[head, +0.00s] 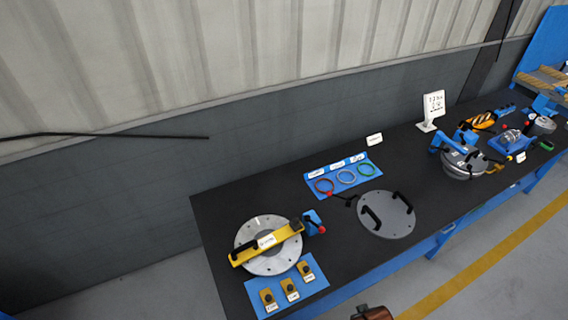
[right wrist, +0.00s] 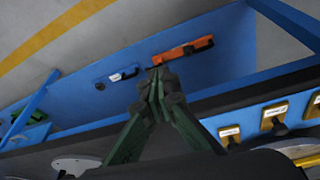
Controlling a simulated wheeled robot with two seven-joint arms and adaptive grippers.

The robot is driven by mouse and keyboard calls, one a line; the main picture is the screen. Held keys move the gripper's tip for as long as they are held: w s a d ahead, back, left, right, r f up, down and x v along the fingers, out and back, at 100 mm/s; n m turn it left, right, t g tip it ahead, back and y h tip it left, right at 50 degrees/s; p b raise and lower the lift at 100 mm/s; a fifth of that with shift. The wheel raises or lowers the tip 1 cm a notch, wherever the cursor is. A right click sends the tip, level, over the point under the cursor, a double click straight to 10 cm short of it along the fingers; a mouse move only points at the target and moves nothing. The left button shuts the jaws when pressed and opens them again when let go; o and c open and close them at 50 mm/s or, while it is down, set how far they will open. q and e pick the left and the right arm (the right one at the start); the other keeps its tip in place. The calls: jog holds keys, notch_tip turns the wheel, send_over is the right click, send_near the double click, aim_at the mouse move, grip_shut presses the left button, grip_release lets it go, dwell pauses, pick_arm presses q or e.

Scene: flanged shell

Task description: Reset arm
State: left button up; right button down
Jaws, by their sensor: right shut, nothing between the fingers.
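My right gripper (right wrist: 158,85) shows in the right wrist view with its dark green and black fingers together and nothing between them. It is apart from the things around it, in front of a blue panel below the table edge. My left gripper is in neither view. In the head view, a round steel flange (head: 255,224) lies at the table's near left with a yellow bar (head: 245,256) across it. A grey round cover (head: 386,222) with two black handles lies to its right.
The dark table (head: 226,200) carries a blue mat (head: 315,188) with red, pale and green rings. A blue plate (head: 318,283) holds several yellow blocks. A white sign (head: 433,106) and tools stand further right. Orange (right wrist: 183,51) and black-and-white (right wrist: 125,76) tools sit on the blue panel.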

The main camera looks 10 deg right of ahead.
jog(key=s+a+f+g+b, duration=0.1)
jog(key=s+f+b, duration=0.2)
jog(key=f, duration=1.1)
jog(key=s+f+b, duration=0.2)
jog(key=f+b, duration=0.1)
jog(key=f, duration=1.1)
jog(key=s+f+n+g+b, duration=0.1)
jog(key=s+f+b, duration=0.5)
jog(key=s+f, duration=1.2)
notch_tip(320, 180, down, 3)
jog(key=shift+f+y, duration=0.1)
jog(key=shift+y, duration=0.2)
jog(key=shift+s, duration=0.1)
